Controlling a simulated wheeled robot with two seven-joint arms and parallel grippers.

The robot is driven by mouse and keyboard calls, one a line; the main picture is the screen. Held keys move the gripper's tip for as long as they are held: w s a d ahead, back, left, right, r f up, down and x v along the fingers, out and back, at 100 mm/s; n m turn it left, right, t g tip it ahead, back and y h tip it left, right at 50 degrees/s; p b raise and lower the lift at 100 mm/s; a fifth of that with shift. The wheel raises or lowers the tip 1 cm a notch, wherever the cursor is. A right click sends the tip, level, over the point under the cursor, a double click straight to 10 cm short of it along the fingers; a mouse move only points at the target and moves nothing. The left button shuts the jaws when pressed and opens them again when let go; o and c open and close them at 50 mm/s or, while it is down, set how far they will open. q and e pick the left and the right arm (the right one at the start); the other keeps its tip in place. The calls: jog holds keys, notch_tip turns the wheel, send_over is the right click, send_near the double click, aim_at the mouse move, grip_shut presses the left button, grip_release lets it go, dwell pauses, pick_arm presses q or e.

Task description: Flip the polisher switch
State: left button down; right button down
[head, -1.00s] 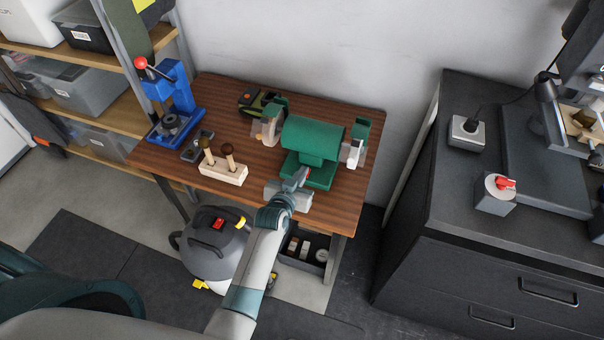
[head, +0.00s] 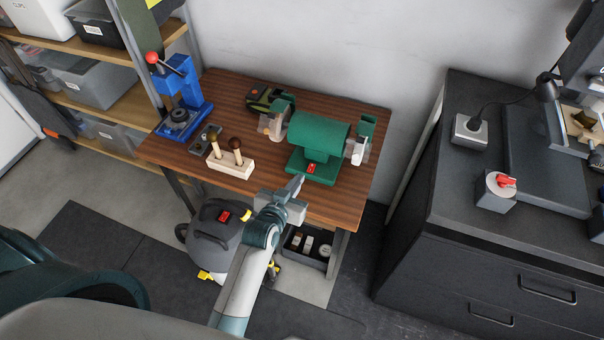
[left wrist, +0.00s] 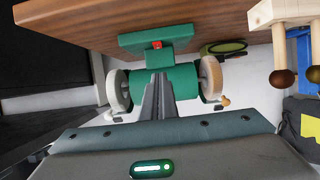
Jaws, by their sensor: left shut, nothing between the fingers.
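The green polisher (head: 318,138) stands on the wooden workbench, with a wheel at each end. Its red switch (head: 311,168) shows on the front of the green base. In the left wrist view the polisher (left wrist: 183,82) appears upside down, and the red switch (left wrist: 157,45) shows just beyond the fingertips. My left gripper (head: 296,184) is shut and empty. It is at the bench's front edge, in front of the switch and a little apart from it. My right gripper is not in view.
A wooden block with two handled tools (head: 232,162) stands left of the polisher. A blue press (head: 180,98) and a small drill-like tool (head: 268,98) are on the workbench (head: 335,208). A grey vacuum (head: 215,235) is below. A dark cabinet (head: 460,220) stands right.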

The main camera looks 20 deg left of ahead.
pick_arm(q)
jog(key=shift+s+r, duration=0.1)
jog(key=shift+s, duration=0.75)
jog(key=s+a+m+g, duration=0.25)
jog(key=s+g, duration=0.75)
jog(key=s, duration=2.1)
notch_tip(320, 180, down, 32)
jog(key=s+g+b, duration=0.1)
jog(key=g+b, duration=0.1)
jog(key=s+a+f+b, duration=0.1)
jog(key=s+a+f, duration=0.2)
jog(key=s+f, duration=1.4)
jog(key=shift+s+a+f+g+b, duration=0.15)
jog(key=shift+s+f+g+b, duration=0.25)
jog(key=shift+f, duration=0.25)
